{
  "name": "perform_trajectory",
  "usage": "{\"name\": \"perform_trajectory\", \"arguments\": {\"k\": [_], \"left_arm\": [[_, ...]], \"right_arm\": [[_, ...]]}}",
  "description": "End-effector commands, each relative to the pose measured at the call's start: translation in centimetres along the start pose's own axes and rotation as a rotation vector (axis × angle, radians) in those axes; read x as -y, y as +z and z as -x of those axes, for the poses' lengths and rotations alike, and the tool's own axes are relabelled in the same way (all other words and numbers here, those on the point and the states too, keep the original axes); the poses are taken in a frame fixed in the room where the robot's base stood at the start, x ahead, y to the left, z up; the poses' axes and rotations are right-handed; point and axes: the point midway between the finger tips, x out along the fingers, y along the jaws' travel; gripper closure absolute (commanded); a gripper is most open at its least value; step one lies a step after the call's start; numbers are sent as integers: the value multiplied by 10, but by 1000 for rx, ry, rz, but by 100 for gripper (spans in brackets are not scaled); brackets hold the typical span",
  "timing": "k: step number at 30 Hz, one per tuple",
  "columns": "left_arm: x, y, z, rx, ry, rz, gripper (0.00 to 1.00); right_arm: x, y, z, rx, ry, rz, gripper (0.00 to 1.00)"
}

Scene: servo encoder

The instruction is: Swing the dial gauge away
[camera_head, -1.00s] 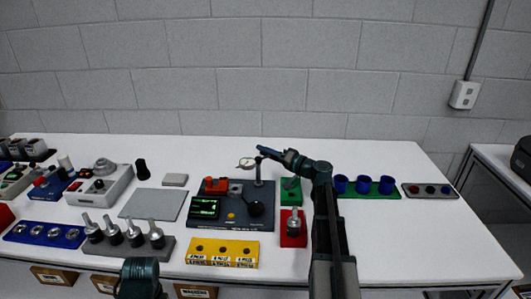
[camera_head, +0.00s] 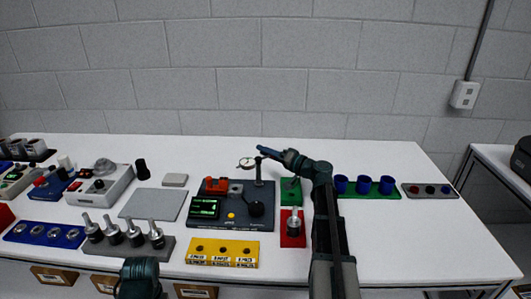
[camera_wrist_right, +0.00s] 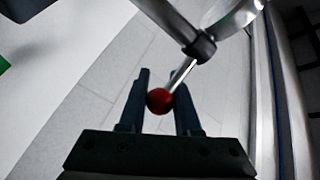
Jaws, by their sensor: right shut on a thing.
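The dial gauge (camera_head: 246,163), with a round white face, sits on a dark post (camera_head: 258,170) at the back of a dark grey base unit (camera_head: 215,221). In the right wrist view, part of the gauge (camera_wrist_right: 232,12) shows at the top, with a clamp and rod. A red ball knob (camera_wrist_right: 158,101) on a thin rod lies between the fingers of my right gripper (camera_wrist_right: 163,98), which is shut on it. In the head view, my right gripper (camera_head: 264,151) is at the top of the post.
The base unit carries a green-digit display (camera_head: 204,207), a red block (camera_head: 215,185) and a black knob (camera_head: 256,209). A green block (camera_head: 290,190) and a red holder (camera_head: 293,238) stand right of it. A yellow block (camera_head: 222,252) is in front. The table's right front is clear.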

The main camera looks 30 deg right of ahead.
Motion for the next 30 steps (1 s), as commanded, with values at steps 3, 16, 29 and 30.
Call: {"name": "perform_trajectory", "arguments": {"k": [3, 16, 29, 30], "left_arm": [[0, 0, 0, 0, 0, 0, 50], [0, 0, 0, 0, 0, 0, 50], [0, 0, 0, 0, 0, 0, 50], [0, 0, 0, 0, 0, 0, 50]], "right_arm": [[0, 0, 0, 0, 1, 0, 100], [0, 1, 2, -11, 9, 1, 100], [1, 2, 20, -278, 189, 1, 100], [1, 2, 20, -292, 199, 0, 100]]}}
